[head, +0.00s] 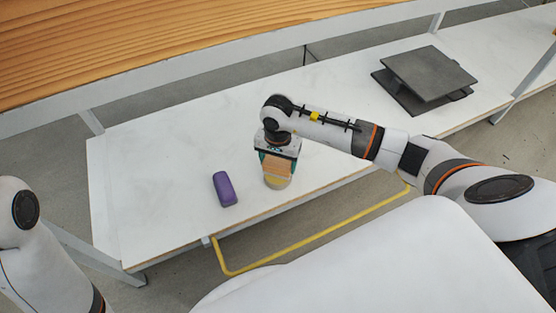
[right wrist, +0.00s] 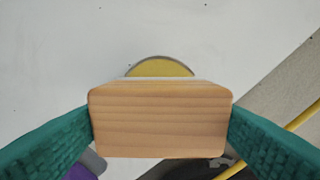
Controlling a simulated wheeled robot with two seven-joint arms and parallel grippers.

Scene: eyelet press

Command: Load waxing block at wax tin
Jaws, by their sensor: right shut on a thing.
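My right gripper (right wrist: 160,130) is shut on a light wooden block, the waxing block (right wrist: 160,118), with a green finger on each side of it. In the head view the block (head: 277,165) is over or at the wax tin (head: 277,182), a round tin with yellow wax near the table's front edge. The wax tin also shows in the right wrist view (right wrist: 160,67), partly hidden behind the block. I cannot tell whether block and wax touch. The left gripper is out of view; only part of my left arm shows.
A purple rounded object (head: 224,189) lies on the white table (head: 150,165), left of the tin. A dark grey press-like stand (head: 428,75) is at the right far end. A yellow rail (head: 310,248) runs below the front edge. The table's left part is clear.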

